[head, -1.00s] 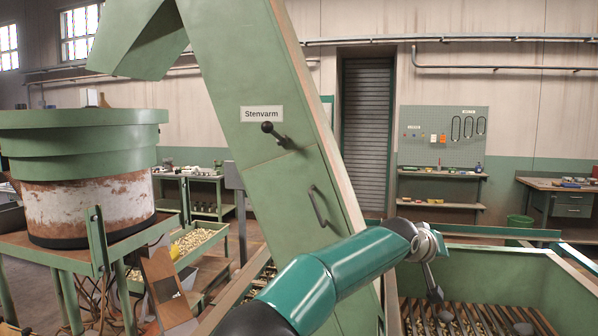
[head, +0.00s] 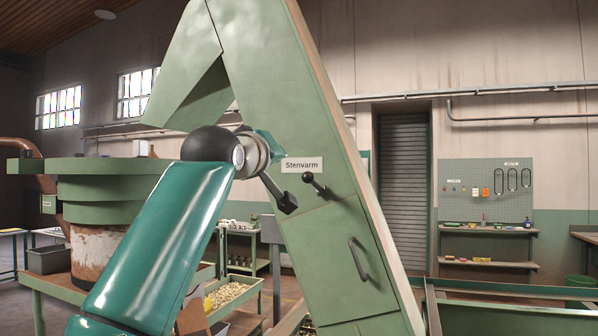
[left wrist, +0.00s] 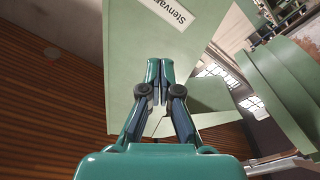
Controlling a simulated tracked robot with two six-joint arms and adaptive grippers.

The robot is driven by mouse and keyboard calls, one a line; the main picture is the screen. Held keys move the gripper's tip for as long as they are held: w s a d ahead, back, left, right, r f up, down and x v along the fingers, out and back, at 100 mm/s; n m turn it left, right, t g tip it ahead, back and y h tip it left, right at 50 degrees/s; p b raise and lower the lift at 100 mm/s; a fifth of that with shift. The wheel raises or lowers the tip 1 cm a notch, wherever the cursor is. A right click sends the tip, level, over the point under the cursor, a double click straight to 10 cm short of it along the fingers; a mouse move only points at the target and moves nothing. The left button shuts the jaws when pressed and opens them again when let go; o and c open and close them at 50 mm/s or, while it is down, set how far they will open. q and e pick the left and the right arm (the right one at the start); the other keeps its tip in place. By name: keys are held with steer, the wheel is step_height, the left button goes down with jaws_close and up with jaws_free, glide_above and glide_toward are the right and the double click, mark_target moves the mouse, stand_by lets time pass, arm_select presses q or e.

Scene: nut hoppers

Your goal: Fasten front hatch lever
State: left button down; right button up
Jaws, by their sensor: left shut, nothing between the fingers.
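The front hatch (head: 325,240) is a green panel on the sloping elevator housing, with a grey bar handle (head: 359,259). Its lever (head: 315,184) has a black knob and sits at the hatch's upper edge, below the "Stenvarm" label (head: 302,165). The knob points up and left. My left gripper (head: 287,204) is shut and empty, just left of the lever in the head view and apart from it in the picture. In the left wrist view the closed fingers (left wrist: 160,66) point at the green housing, below the label (left wrist: 171,10); the lever does not show there. My right gripper is out of view.
A round green hopper (head: 110,190) stands at the left. A low tray of nuts (head: 232,292) is behind my left arm. A green bin edge (head: 510,312) is at the lower right. A pegboard (head: 487,190) hangs on the far wall.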

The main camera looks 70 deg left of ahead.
mark_target(315, 184)
arm_select(q)
steer(key=shift+w, duration=0.1)
steer(key=r+p+x, duration=0.1)
steer(key=p+x, duration=0.5)
steer(key=x, duration=0.4)
steer(key=f, duration=0.1)
steer(key=d+f+b, duration=0.1)
steer(key=w+d+f, duration=0.1)
steer(key=f, duration=0.1)
steer(key=shift+d, duration=0.15)
steer(key=shift+f, duration=0.1)
steer(key=shift+b, duration=0.3)
